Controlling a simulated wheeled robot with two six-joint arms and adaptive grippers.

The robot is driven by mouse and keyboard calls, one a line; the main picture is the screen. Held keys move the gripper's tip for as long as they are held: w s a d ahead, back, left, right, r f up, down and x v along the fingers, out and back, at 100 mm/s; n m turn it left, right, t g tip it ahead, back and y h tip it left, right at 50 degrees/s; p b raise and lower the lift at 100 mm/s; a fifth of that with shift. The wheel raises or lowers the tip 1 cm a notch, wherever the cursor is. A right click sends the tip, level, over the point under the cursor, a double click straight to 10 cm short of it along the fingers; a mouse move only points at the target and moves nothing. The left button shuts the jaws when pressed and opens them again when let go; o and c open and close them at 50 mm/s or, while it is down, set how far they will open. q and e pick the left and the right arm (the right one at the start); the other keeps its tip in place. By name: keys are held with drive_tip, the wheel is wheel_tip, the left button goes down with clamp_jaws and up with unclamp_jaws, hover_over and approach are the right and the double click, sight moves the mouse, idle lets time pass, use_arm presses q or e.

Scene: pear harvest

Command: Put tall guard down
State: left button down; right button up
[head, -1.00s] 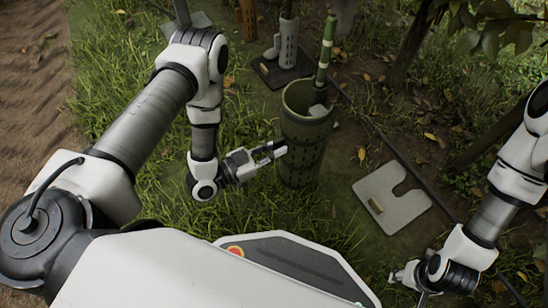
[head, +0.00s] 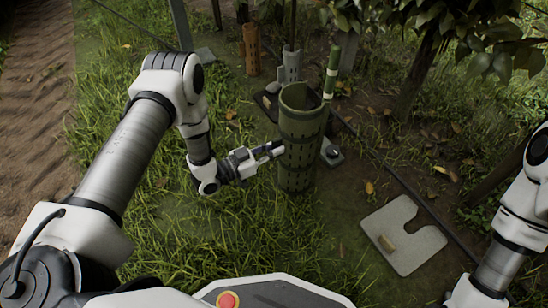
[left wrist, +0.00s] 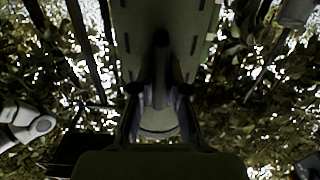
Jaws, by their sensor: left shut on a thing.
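The tall guard (head: 303,135) is a dark green, perforated, open-topped tube, upright in the middle of the head view. My left gripper (head: 276,149) is shut on its near left side. In the left wrist view the guard (left wrist: 130,40) fills the upper middle, with the fingers (left wrist: 160,110) at it. I cannot tell whether its bottom touches the ground. A green banded stake (head: 331,75) stands just behind and right of the guard, its lower part partly hidden. My right gripper is out of the head view; only its arm shows at lower right.
A pale notched plate (head: 405,236) lies on the ground at right. A grey guard (head: 289,68) and a rusty brown guard (head: 251,50) stand behind. A dark line (head: 390,165) runs across the ground. Grass at left and in front is open.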

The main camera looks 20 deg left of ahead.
use_arm(q)
drive_tip(key=shift+f, duration=0.9)
drive_tip(key=shift+r, duration=0.3)
drive_tip(key=shift+f, duration=0.15)
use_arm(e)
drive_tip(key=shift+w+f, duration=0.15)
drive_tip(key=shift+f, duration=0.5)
use_arm(q)
drive_tip(key=c, duration=1.2)
unclamp_jaws()
